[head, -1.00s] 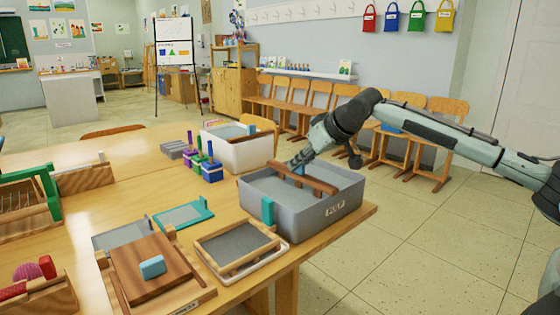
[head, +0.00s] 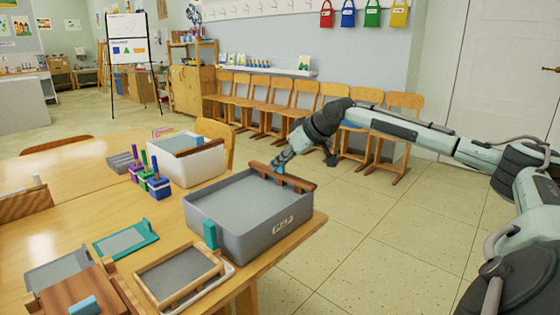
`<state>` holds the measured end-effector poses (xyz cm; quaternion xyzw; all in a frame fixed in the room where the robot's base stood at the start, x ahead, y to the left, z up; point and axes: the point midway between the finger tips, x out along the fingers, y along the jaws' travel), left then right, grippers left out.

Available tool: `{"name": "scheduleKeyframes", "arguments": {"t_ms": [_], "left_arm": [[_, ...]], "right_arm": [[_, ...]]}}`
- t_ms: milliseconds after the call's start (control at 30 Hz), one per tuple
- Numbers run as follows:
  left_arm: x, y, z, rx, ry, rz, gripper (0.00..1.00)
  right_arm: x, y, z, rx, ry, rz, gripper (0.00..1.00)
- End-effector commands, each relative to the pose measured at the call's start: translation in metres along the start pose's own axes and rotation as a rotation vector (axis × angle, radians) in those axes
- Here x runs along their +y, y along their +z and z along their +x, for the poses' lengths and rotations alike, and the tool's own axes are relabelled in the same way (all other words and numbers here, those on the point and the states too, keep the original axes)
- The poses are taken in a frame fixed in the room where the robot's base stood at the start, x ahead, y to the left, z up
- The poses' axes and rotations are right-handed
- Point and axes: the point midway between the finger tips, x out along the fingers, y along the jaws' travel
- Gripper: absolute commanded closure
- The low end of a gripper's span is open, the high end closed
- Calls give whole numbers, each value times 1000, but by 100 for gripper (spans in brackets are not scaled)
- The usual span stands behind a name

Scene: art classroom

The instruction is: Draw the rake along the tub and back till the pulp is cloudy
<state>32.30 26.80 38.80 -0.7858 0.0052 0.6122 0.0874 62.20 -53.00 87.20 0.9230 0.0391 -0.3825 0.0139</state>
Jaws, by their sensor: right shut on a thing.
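The grey tub (head: 284,228), labelled PULP, stands near the table's right corner. The pulp (head: 240,203) in it is a flat, pale grey surface. The rake (head: 296,182) is a brown wooden bar with a blue handle, at the tub's far right side, by the rim. I cannot tell whether its lower edge is in the pulp or touches the wall. My right gripper (head: 281,165) is shut on the rake's handle, reaching in from the right. The fingers mostly hide the handle. My left gripper is not in view.
A white tub (head: 195,167) with a similar bar stands behind left. A wooden frame (head: 181,277) on a tray lies close in front. Floor is open right of the table.

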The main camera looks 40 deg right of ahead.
Motion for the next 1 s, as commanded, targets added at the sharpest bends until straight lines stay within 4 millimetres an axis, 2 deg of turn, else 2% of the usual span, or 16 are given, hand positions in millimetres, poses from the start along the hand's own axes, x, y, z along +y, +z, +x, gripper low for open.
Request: {"name": "scheduleKeyframes", "arguments": {"t_ms": [33,267,300,433,767,867,1000], "left_arm": [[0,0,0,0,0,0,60],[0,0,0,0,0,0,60],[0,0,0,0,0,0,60],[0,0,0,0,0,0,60],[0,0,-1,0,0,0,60],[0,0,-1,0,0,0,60],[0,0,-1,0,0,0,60]], "right_arm": [[5,-1,-1,3,11,-1,100],[7,-2,-2,3,15,-1,100],[7,-2,-2,4,15,-1,84],[6,-2,-2,3,14,-1,67],[4,-1,-3,1,9,-1,67],[6,0,-10,0,13,-2,67],[6,0,-31,-2,15,-5,67]]}}
